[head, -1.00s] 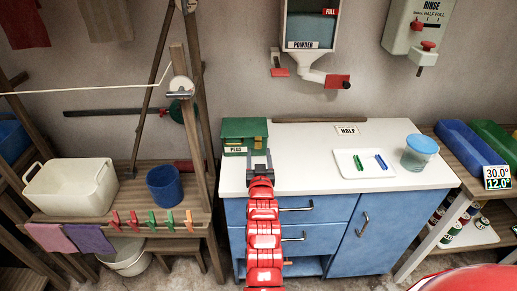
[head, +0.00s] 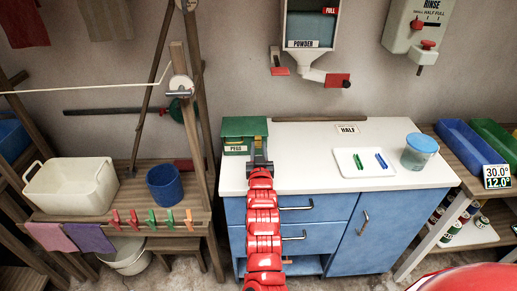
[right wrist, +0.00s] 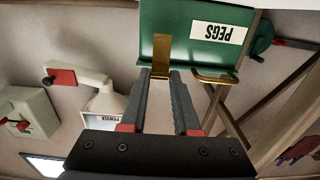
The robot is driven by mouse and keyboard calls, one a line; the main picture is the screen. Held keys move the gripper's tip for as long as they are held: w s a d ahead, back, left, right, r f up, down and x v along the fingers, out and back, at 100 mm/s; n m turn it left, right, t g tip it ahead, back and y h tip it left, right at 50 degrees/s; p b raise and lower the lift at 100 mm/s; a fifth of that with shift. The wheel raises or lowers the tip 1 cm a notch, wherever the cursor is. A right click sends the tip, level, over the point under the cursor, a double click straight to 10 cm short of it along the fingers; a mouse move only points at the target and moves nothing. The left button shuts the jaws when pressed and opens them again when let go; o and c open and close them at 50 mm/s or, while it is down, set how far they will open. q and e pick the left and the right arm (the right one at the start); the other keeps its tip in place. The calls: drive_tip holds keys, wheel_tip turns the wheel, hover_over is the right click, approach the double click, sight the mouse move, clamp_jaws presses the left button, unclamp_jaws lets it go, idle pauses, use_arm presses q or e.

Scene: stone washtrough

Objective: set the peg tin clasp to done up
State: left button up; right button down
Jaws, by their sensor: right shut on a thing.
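The green peg tin (head: 245,129) with its PEGS label stands at the left end of the white counter. In the right wrist view the tin (right wrist: 185,17) appears upside down, with a brass clasp strap (right wrist: 162,48) on its front. My right gripper (head: 258,161) is at the tin's front, over the clasp. In the wrist view its fingertips (right wrist: 160,73) are at the end of the strap, shut on it. The fingers partly hide that end, and I cannot tell whether the clasp is fastened. My left gripper is not in view.
A white tray (head: 345,170) with green and blue pegs lies right on the counter (head: 300,150), by a blue-lidded jar (head: 419,160). The powder dispenser (head: 311,30) hangs above. A wooden post (head: 190,75) stands close left of the tin.

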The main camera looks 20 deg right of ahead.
drive_tip(key=shift+w+r+g+p, duration=0.3)
drive_tip(key=shift+r+g, duration=0.3)
drive_tip(key=shift+r, duration=0.05)
drive_tip(key=g, duration=0.1)
drive_tip(key=w+g+y, duration=0.1)
drive_tip(key=shift+w+d+r+g, duration=0.15)
drive_tip(key=shift+d+r+g, duration=0.15)
drive_tip(key=shift+r, duration=0.1)
drive_tip(key=shift+f+g, duration=0.1)
drive_tip(key=shift+g, duration=0.2)
drive_tip(key=c, duration=0.6)
unclamp_jaws()
drive_tip(key=shift+c, duration=0.2)
